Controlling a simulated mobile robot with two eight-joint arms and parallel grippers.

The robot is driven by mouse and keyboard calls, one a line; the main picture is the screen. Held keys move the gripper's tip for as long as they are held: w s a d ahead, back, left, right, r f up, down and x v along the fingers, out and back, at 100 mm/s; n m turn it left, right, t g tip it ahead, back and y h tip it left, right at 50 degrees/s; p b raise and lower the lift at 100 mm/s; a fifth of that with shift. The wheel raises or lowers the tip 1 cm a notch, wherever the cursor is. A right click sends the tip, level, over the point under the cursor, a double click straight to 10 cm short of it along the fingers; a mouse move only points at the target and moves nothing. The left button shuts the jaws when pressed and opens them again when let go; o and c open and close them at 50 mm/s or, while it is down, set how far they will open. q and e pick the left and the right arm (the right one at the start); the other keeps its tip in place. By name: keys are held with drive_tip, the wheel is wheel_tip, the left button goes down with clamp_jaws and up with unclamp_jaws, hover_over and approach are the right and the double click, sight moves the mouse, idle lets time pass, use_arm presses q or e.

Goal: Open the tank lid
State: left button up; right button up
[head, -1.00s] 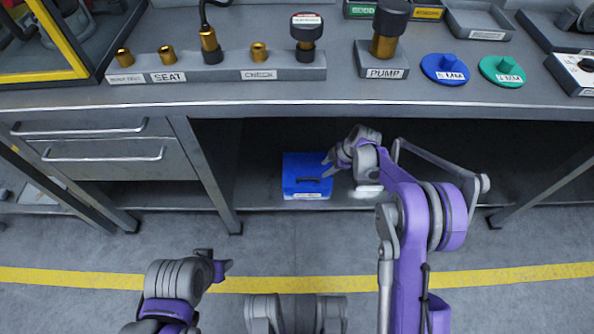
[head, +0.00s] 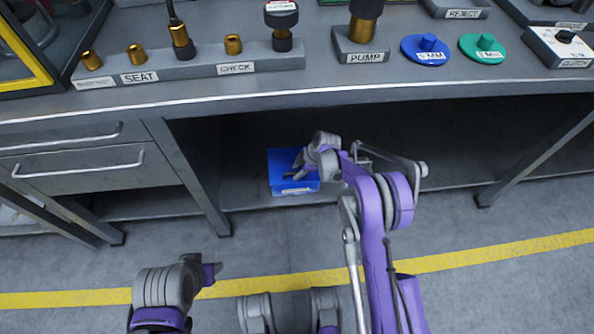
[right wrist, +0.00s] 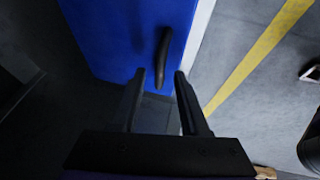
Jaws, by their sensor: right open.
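The blue tank (head: 283,182) sits on the low shelf under the workbench, with its lid closed. In the right wrist view the blue lid (right wrist: 120,40) fills the upper middle, with a dark handle (right wrist: 163,55) standing on it. My right gripper (head: 297,170) is at the tank, in front of its right part. In the right wrist view its two fingers (right wrist: 159,78) are open and point at the handle's near end; I cannot tell whether they touch it. My left gripper (head: 212,272) is low at the left over the floor, far from the tank; its jaw opening is unclear.
The workbench (head: 240,90) above carries a block with brass fittings (head: 181,42), a pump block (head: 362,45), and blue (head: 425,50) and green (head: 482,48) discs. Drawers (head: 80,160) stand left of the shelf. The floor in front is clear, with a yellow line (head: 450,255).

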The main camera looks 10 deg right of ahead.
clamp_jaws()
idle(1.5)
